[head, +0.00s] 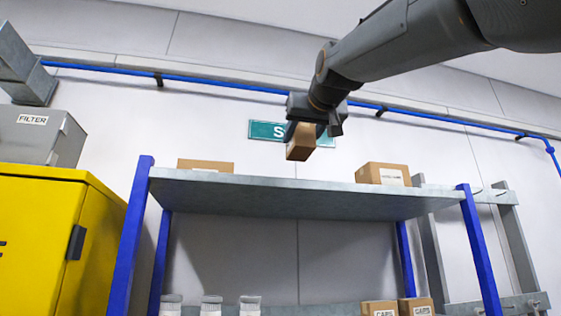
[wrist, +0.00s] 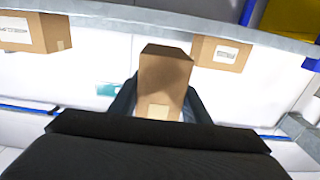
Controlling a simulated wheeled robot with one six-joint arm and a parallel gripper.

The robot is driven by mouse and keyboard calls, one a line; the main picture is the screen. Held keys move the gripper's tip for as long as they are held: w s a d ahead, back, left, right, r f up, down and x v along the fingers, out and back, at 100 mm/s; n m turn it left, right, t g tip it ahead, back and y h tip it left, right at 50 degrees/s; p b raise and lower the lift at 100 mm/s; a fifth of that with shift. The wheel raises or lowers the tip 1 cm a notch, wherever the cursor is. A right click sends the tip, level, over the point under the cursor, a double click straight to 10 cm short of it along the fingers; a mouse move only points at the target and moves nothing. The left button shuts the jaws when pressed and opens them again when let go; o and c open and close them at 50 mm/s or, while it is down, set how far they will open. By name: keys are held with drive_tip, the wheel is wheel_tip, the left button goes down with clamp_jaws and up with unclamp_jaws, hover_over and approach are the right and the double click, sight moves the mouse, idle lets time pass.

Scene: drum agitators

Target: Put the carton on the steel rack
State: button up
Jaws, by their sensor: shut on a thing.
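The carton (head: 300,146) is a small brown box held in my gripper (head: 314,128), above the top shelf of the steel rack (head: 290,194) with blue posts. It hangs slightly tilted, with a visible gap between it and the shelf in the head view. In the wrist view the carton (wrist: 165,80) sits between the dark fingers of my gripper (wrist: 158,105), which are shut on its sides. The shelf edge (wrist: 190,22) runs across the top of the wrist view.
Two other boxes stand on the top shelf, one at left (head: 205,165) and one at right (head: 383,174), with clear room between them. Lower down are several pale items (head: 211,305) and small cartons (head: 380,308). A yellow cabinet (head: 50,235) stands at left.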

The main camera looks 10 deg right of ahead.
drive_tip(key=shift+w+f+p, duration=0.2)
drive_tip(key=shift+w+p, duration=1)
drive_tip(key=shift+w, duration=2)
drive_tip(key=shift+w+f+p, duration=0.2)
drive_tip(key=shift+w+p, duration=1.05)
drive_tip(key=shift+w, duration=1.9)
drive_tip(key=shift+w+f+p, duration=0.2)
drive_tip(key=shift+w+p, duration=1)
drive_tip(key=shift+w, duration=2)
drive_tip(key=shift+w+f+b, duration=0.1)
drive_tip(key=shift+f+b, duration=0.4)
drive_tip(key=shift+f, duration=0.05)
drive_tip(key=o, duration=1.3)
drive_tip(key=shift+c, duration=0.2)
drive_tip(key=s+b, duration=0.4)
drive_tip(key=s, duration=0.3)
drive_tip(key=shift+s, duration=0.4)
